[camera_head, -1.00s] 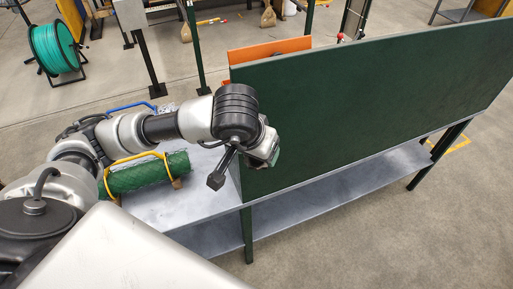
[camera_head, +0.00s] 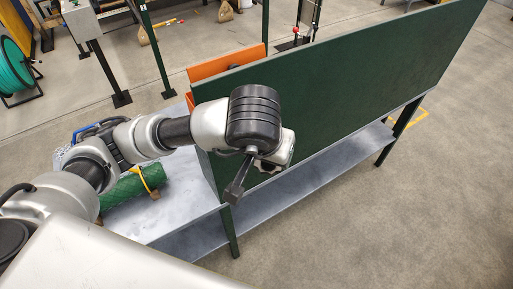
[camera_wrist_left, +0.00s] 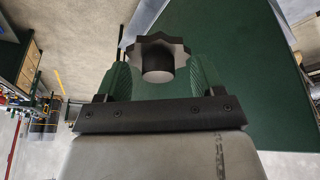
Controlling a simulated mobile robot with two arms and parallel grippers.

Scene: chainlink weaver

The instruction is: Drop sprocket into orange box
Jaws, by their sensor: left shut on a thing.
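In the left wrist view my left gripper (camera_wrist_left: 160,68) is shut on the sprocket (camera_wrist_left: 158,50), a dark toothed wheel with a round hub facing the camera. The sprocket sits between two green ribbed fingers. The orange box (camera_head: 225,62) is behind the panel's left end, to the upper left of the wrist. Only its upper part shows, and its inside is mostly hidden. My right gripper is not in view.
The tall green panel (camera_head: 330,90) stands on a grey metal bench (camera_head: 180,205). A green mesh roll with a yellow strap (camera_head: 125,190) lies on the bench beneath my left arm. Open concrete floor (camera_head: 440,200) is at the right.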

